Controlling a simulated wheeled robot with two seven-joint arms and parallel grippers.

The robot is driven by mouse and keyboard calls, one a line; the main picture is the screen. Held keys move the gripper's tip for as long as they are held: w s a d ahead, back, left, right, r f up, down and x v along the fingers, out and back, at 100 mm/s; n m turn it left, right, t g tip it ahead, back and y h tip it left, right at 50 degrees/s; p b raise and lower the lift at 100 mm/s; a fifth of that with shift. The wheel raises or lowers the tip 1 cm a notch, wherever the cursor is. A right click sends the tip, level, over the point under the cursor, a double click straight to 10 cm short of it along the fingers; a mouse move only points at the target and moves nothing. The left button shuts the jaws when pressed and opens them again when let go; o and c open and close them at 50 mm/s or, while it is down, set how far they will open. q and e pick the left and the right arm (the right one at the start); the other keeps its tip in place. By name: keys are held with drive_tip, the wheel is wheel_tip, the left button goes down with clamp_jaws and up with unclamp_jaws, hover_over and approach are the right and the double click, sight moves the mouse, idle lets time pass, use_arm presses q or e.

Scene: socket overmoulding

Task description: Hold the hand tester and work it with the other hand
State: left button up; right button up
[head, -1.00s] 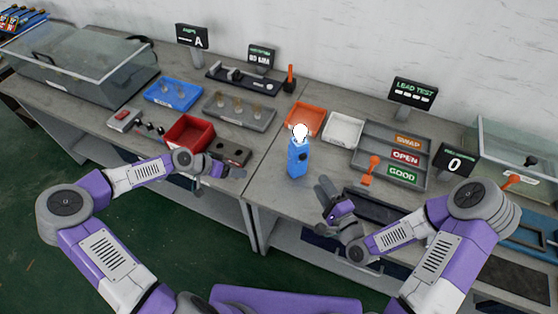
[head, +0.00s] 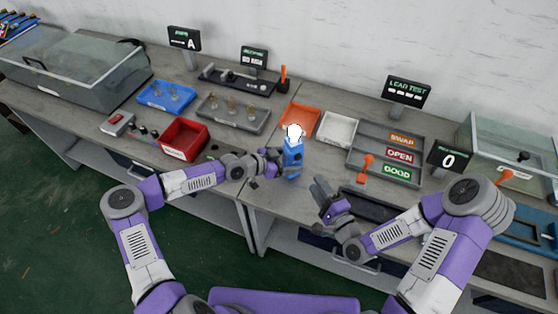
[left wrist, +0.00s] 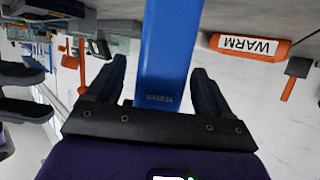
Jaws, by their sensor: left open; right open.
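The hand tester (head: 293,158) is a blue upright body with a white rounded top, standing on the bench near the gap between the two tables. My left gripper (head: 274,163) is at its left side, low on the body. In the left wrist view the blue tester (left wrist: 168,50) lies between the two dark fingers (left wrist: 160,75), which are open with a gap visible at each side. My right gripper (head: 322,198) is open and empty, to the right of the tester and nearer the bench's front edge.
An orange tray (head: 299,116) and a white tray (head: 338,129) lie behind the tester. A grey sorting tray (head: 352,158) with SWAP, OPEN and GOOD labels is to the right. A red bin (head: 184,138) stands to the left. Bare bench surrounds the tester's front.

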use_arm(q)
drive_tip(key=shift+x, duration=0.9)
drive_tip(key=shift+c, duration=0.3)
drive_tip(key=c, duration=1.2)
use_arm(e)
clamp_jaws()
